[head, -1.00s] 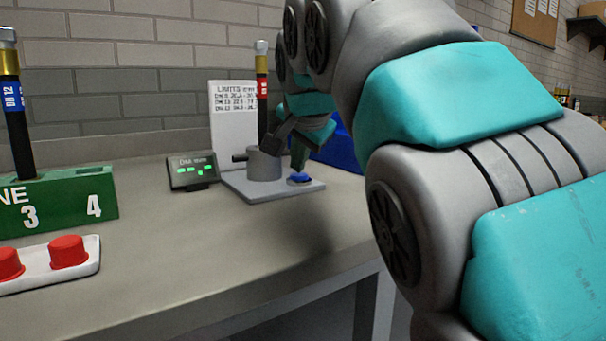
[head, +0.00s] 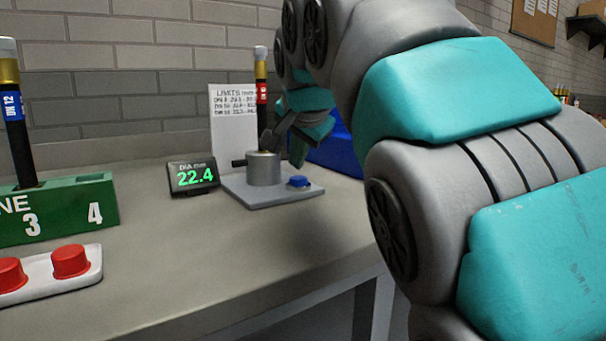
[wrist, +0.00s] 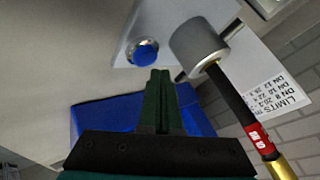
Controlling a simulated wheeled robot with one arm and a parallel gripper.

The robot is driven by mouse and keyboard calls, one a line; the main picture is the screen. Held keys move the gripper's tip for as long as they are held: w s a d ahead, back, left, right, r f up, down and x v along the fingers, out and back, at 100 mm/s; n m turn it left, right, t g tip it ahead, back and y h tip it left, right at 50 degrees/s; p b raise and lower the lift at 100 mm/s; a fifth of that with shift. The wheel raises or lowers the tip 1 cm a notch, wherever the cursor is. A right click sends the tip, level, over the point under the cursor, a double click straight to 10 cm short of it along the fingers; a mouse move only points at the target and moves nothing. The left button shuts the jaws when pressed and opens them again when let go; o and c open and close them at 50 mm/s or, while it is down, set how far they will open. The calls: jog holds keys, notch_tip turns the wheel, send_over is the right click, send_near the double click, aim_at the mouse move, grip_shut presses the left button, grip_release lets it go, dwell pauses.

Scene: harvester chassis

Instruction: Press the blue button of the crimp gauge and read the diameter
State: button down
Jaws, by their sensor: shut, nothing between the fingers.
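The crimp gauge (head: 264,170) is a grey cylinder on a flat plate, with a blue button (head: 299,182) at the plate's right. The button also shows in the wrist view (wrist: 144,54). The gauge display (head: 192,176) reads 22.4 under "DIA mm" in green. A black hose with a red label (head: 261,92) and gold fitting stands upright in the cylinder. The label is too small to read surely. My gripper (head: 297,162) is shut and empty, above and apart from the button; its closed fingers (wrist: 160,76) show just below the button in the wrist view.
A white limits card (head: 225,118) stands behind the gauge, its figures hard to read. A blue bin (head: 338,152) is behind my gripper. A green rack (head: 65,210) with a blue-labelled hose and a white tray (head: 60,284) with red caps are at left. The front bench is clear.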

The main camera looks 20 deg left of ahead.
aim_at(298, 180)
notch_tip(298, 180, up, 5)
jog(key=p, duration=0.4)
dwell(0.3)
dwell(0.4)
